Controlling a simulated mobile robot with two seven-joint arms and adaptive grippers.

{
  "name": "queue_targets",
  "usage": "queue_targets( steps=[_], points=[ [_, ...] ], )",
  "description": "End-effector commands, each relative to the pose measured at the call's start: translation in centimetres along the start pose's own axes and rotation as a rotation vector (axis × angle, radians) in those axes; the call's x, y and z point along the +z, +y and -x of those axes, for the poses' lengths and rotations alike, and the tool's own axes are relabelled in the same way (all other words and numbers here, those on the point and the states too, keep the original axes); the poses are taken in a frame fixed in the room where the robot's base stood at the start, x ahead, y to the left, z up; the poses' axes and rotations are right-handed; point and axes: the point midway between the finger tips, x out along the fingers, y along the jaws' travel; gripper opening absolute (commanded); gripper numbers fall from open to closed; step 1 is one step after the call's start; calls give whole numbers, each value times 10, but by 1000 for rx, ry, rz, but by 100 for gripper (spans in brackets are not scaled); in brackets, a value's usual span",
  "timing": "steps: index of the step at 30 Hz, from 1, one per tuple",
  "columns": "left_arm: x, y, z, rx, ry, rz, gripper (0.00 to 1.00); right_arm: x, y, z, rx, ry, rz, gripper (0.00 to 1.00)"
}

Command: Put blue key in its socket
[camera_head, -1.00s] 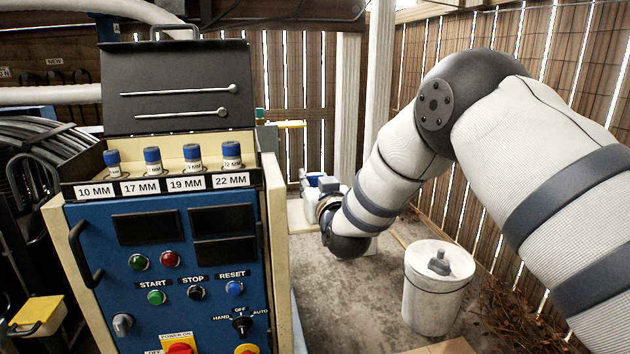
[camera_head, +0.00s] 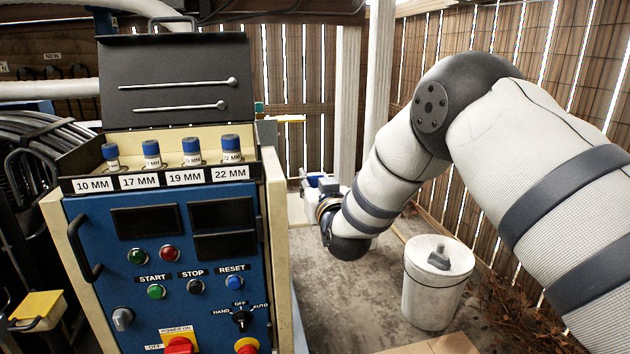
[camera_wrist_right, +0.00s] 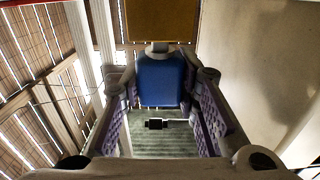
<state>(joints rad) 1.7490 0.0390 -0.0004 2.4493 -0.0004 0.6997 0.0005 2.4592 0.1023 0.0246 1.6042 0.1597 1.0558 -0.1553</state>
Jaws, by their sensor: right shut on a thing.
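My right gripper (camera_wrist_right: 160,92) has its purple-padded fingers on both sides of a blue key (camera_wrist_right: 161,80) in the right wrist view, shut on it. A grey stem (camera_wrist_right: 157,48) shows at the key's far end, against a tan surface (camera_wrist_right: 160,20). I cannot tell whether the stem touches that surface or enters a socket. In the head view my right gripper (camera_head: 318,183) is small and partly hidden behind its own wrist, beyond the right side of the control cabinet. The left gripper is not in view.
A white bin (camera_head: 436,290) stands on the floor below my right arm. A slatted fence closes the right side.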

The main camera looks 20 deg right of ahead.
Motion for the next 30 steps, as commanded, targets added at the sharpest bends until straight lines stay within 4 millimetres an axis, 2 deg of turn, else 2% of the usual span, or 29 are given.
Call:
queue_targets(
  steps=[9,10,12,13,23,26,30],
  points=[
    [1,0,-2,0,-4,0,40,5,0,0,0,0,0,1],
    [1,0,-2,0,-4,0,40,5,0,0,0,0,0,33],
    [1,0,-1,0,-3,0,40,4,0,0,0,1,0,49],
    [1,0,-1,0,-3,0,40,4,0,0,0,1,0,52],
    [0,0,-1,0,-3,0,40,5,0,4,0,-1,0,52],
    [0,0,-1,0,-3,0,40,5,0,21,-1,-3,1,52],
    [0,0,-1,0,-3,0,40,5,0,61,-1,-3,1,52]
  ],
)
